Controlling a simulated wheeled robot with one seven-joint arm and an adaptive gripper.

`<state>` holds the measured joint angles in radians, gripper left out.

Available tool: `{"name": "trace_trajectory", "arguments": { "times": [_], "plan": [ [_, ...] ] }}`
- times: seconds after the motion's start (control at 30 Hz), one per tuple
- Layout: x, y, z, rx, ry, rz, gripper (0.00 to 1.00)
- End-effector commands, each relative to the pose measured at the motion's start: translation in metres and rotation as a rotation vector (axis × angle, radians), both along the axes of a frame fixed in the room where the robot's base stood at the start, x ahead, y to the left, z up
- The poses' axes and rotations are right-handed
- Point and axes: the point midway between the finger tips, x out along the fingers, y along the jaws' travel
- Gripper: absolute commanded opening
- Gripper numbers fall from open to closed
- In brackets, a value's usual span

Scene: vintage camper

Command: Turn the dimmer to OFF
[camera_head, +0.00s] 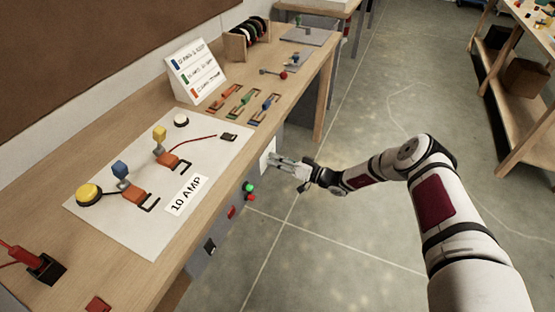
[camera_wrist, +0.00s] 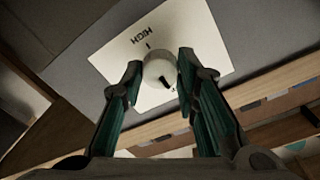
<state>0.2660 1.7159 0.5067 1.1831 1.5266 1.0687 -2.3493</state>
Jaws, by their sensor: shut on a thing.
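The dimmer's round pale knob (camera_wrist: 160,68) sits on a white plate (camera_wrist: 205,32) in the wrist view. The plate bears the word HIGH, upside down, and a short tick near the knob. A dark mark on the knob points to the lower right, away from HIGH. No OFF label can be read. My gripper (camera_wrist: 160,72) has its two fingers on either side of the knob, shut on it. In the head view my gripper (camera_head: 272,159) is at the plate (camera_head: 265,154) on the bench's front face, and the knob is hidden there.
Green and red buttons (camera_head: 249,191) and a dark switch (camera_head: 210,247) are on the bench front, left of my gripper. The wooden bench top (camera_head: 215,118) above holds a white wiring board (camera_head: 120,225) and coloured parts.

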Motion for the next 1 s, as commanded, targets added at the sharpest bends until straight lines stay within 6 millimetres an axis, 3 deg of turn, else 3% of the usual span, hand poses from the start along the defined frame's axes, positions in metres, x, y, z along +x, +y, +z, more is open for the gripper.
{"name": "trace_trajectory", "arguments": {
  "times": [0.37,0.4,0.47,0.8,1.0],
  "plan": [
    [-0.002,0.000,-0.003,-0.006,-0.001,0.003,0.00],
    [-0.002,0.000,-0.003,-0.006,-0.001,0.003,0.37],
    [-0.002,0.000,-0.002,-0.005,-0.001,0.003,0.49],
    [-0.001,-0.002,-0.001,-0.003,-0.002,0.001,0.49],
    [-0.010,-0.025,-0.001,-0.002,-0.002,-0.002,0.49]
  ]
}}
